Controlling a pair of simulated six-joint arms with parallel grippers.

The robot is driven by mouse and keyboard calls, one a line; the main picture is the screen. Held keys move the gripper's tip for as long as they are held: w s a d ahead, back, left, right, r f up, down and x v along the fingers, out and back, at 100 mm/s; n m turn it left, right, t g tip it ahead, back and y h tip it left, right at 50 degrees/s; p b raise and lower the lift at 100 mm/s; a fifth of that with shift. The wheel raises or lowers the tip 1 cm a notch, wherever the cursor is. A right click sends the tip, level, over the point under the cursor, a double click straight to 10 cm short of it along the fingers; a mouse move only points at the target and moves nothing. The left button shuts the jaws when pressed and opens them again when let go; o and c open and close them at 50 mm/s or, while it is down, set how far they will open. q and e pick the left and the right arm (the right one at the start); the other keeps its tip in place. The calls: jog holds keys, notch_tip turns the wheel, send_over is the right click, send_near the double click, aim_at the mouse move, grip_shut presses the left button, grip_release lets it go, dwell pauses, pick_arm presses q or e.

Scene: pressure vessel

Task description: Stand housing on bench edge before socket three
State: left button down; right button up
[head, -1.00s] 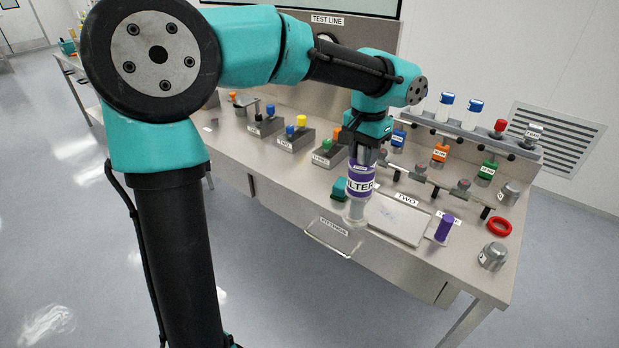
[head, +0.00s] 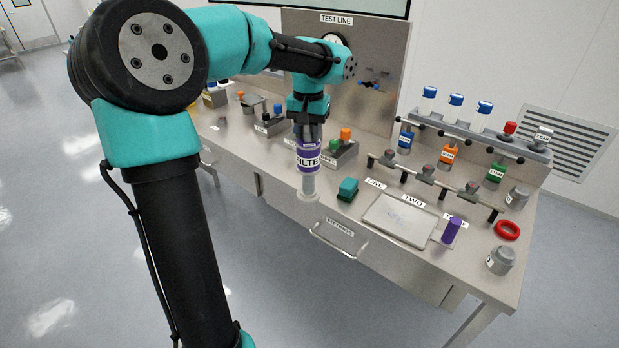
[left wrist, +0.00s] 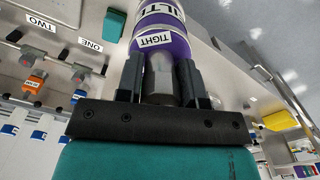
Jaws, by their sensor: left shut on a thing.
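The filter housing (head: 309,157), a clear cylinder with a purple band and a FILTER label, hangs upright below my left gripper (head: 309,128). The gripper is shut on its grey top. In the head view the housing's clear lower end overlaps the bench's front edge; I cannot tell whether it touches. The left wrist view shows the housing's purple band (left wrist: 165,42), marked TIGHT, beyond the two fingers (left wrist: 158,80). A grey socket block (head: 345,153) with green and orange pieces is just behind and right of the housing; its label is partly hidden. My right gripper is not in view.
A teal block (head: 347,189) lies close to the right of the housing. Further right are a pale tray (head: 400,220), a purple cylinder (head: 452,229), a valve manifold (head: 427,172) and a red ring (head: 508,230). A drawer handle (head: 338,243) juts from the bench front.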

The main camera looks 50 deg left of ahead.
pick_arm(q)
jog(key=w+a+f, duration=0.1)
jog(key=w+a, duration=0.9)
jog(key=a, duration=0.2)
jog(key=shift+w+f, duration=0.25)
jog(key=shift+f, duration=1.9)
jog(key=c, duration=0.8)
grip_release()
jog(key=shift+o, duration=0.2)
